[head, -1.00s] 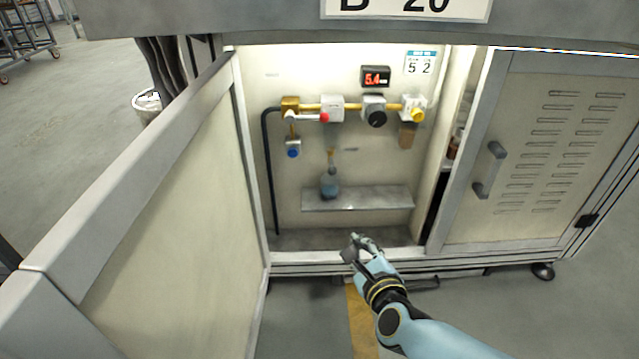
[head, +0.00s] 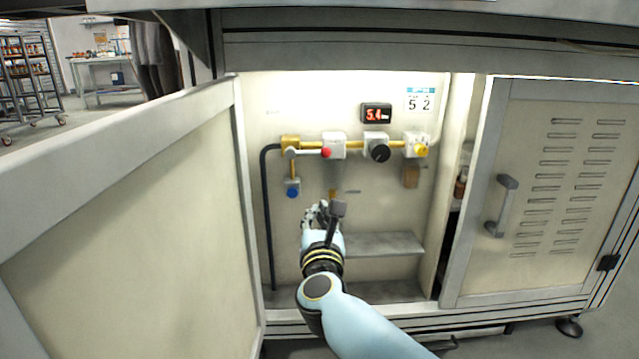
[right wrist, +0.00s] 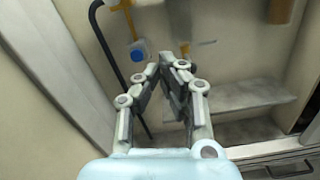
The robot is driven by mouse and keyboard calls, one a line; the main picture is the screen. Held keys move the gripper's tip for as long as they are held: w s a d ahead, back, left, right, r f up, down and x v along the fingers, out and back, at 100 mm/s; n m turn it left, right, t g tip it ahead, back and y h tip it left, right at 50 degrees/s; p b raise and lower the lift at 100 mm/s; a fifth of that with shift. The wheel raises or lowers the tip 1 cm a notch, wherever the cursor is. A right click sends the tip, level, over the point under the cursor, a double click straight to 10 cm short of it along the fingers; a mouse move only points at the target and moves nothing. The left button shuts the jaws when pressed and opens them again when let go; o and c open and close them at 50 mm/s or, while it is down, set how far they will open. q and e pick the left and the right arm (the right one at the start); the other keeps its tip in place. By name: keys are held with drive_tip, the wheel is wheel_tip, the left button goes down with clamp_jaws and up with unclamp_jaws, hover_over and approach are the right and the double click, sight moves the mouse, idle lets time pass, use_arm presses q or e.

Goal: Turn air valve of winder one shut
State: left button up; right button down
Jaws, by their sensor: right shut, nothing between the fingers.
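The air valve (head: 290,143) is a brass body at the left end of a brass pipe, on the back wall of an open cabinet. Its pale lever (head: 307,151) lies level, along the pipe, and ends in a red knob (head: 326,153) at the right. My right gripper (head: 324,206) is below the lever, apart from it, in front of the cabinet's opening. It is shut and empty; its fingertips also show in the right wrist view (right wrist: 166,66). The lever is not seen in the wrist view. My left gripper is not in view.
A black regulator knob (head: 379,153), a yellow knob (head: 421,151) and a blue knob (head: 292,193) sit near the pipe. A red display (head: 376,114) reads 5.4. The open door (head: 130,200) stands at left. A shelf (head: 385,244) lies below; my arm mostly hides the bottle there.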

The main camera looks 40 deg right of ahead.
sight(308, 153)
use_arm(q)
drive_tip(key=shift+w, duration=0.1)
use_arm(e)
drive_tip(key=w+d+r, duration=0.4)
drive_tip(key=w+d, duration=0.2)
drive_tip(key=w, duration=0.2)
drive_tip(key=shift+w+d+r, duration=0.15)
drive_tip(key=shift+w, duration=0.15)
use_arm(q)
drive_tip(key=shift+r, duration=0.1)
